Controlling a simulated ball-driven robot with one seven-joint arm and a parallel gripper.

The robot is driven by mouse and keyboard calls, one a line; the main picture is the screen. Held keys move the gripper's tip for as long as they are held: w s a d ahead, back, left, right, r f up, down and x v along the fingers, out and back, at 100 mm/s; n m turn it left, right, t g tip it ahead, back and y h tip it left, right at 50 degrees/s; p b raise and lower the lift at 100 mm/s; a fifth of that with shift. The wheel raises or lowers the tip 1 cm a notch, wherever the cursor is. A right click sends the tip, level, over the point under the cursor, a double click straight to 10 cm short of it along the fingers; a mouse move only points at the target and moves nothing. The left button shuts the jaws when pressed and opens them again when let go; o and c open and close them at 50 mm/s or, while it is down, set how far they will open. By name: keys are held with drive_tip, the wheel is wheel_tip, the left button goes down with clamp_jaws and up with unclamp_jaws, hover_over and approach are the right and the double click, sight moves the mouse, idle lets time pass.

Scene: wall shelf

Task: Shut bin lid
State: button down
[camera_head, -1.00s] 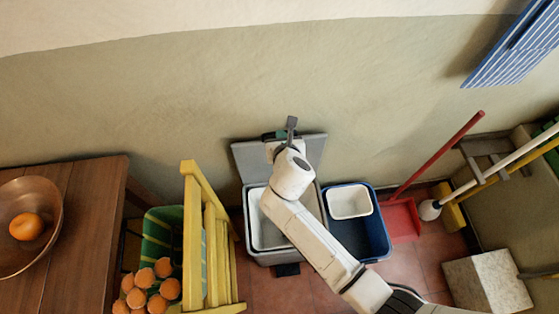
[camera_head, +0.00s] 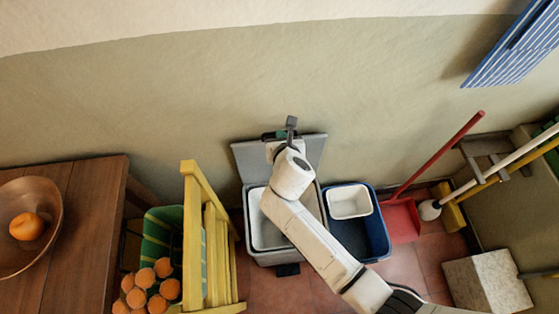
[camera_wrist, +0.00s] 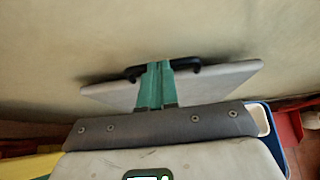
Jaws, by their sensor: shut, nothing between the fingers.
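The grey bin (camera_head: 268,258) stands on the floor against the wall, with a light inner bucket (camera_head: 258,230) inside. Its grey lid (camera_head: 246,156) is open, raised at the back of the bin near the wall. My gripper (camera_head: 280,136) is at the lid's upper edge, and my arm crosses over the bin's opening and hides part of both. In the wrist view, my gripper (camera_wrist: 160,70) is shut with nothing between its fingers. The lid (camera_wrist: 225,79) appears as a grey slab behind the green fingers. I cannot tell whether they touch it.
A blue bin (camera_head: 377,238) with a white tub (camera_head: 349,202) stands right of the grey bin. A red dustpan (camera_head: 401,218) is farther right. A yellow chair (camera_head: 193,235) stands close on the left. A black pedal (camera_head: 287,269) is at the grey bin's front.

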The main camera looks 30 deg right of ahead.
drive_tip(key=shift+f+b, duration=1)
drive_tip(key=shift+f, duration=0.75)
idle(1.2)
drive_tip(key=shift+s, duration=0.1)
drive_tip(key=shift+s+a+f+p, duration=0.1)
drive_tip(key=shift+s+a+p, duration=0.2)
drive_tip(key=shift+s, duration=0.6)
drive_tip(key=shift+s+a+f+p, duration=0.1)
drive_tip(key=shift+s+a+p, duration=0.25)
drive_tip(key=shift+s, duration=0.6)
drive_tip(key=shift+s+a+p, duration=0.25)
drive_tip(key=shift+s+a, duration=0.05)
drive_tip(key=shift+s, duration=0.6)
wheel_tip(320, 180, up, 10)
drive_tip(key=p, duration=1)
drive_tip(key=shift+p, duration=0.35)
idle(0.4)
